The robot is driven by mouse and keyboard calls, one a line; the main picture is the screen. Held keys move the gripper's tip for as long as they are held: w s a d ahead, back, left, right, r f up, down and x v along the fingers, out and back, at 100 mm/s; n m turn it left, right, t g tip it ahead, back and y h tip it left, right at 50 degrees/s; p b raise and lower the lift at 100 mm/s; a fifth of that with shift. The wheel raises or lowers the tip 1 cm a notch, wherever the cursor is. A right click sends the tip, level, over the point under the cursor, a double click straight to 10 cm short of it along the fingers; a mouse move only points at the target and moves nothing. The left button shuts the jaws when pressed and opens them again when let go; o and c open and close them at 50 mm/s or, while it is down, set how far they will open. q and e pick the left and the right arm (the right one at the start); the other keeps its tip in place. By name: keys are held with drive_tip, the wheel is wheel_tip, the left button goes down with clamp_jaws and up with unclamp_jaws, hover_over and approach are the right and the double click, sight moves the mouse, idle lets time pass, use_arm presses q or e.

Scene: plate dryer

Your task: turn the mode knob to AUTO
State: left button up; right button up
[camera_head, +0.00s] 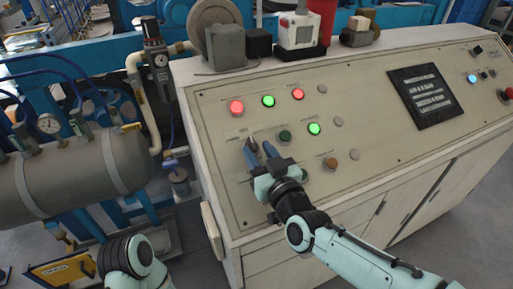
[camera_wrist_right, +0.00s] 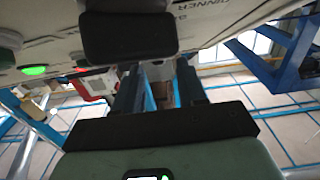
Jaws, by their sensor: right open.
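The sloped beige control panel (camera_head: 225,115) carries the buttons and labels. My right gripper (camera_head: 260,146) is over its lower left part, with two dark, blue-edged fingers apart and nothing seen held between them. The fingers also show in the right wrist view (camera_wrist_right: 160,88), with a gap between them. A dark rounded block (camera_wrist_right: 127,35) stands before the panel face at the top of that view; I cannot tell if it is the mode knob. In the head view, I cannot make out the mode knob or its setting near the fingers. My left gripper is out of view.
Lit red and green buttons (camera_head: 268,101) sit above the gripper. A dark green button (camera_head: 285,135) and an orange-brown one (camera_head: 330,163) are close by. A grey tank (camera_head: 75,180) with pipes stands to the left. Boxes and a lamp line the console top.

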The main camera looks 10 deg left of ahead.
drive_tip(key=shift+x, duration=0.9)
drive_tip(key=shift+c, duration=0.3)
clamp_jaws()
drive_tip(key=m+p, duration=0.1)
drive_tip(key=h+p, duration=0.1)
drive_tip(key=p, duration=0.1)
drive_tip(key=m+t+h+p, duration=0.1)
drive_tip(key=shift+s+a+r+m, duration=0.15)
drive_tip(key=shift+a+r+m, duration=0.1)
drive_tip(key=shift+r+m, duration=0.05)
drive_tip(key=m+t+h+p, duration=0.1)
drive_tip(key=m+h+p, duration=0.2)
drive_tip(key=shift+a+p, duration=0.2)
drive_tip(key=shift+p, duration=0.15)
drive_tip(key=m+h+p, duration=0.1)
drive_tip(key=m+h, duration=0.1)
drive_tip(key=m+h+p, duration=0.2)
drive_tip(key=shift+a+m+h+p, duration=0.2)
drive_tip(key=shift+m+h+p, duration=0.1)
drive_tip(key=shift+m+h, duration=0.1)
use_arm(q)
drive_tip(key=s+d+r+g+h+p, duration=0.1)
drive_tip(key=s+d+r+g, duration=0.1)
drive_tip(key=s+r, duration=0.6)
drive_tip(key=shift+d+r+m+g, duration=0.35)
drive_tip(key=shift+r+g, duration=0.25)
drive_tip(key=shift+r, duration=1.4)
use_arm(e)
drive_tip(key=shift+m+h, duration=0.7)
drive_tip(key=shift+m, duration=0.1)
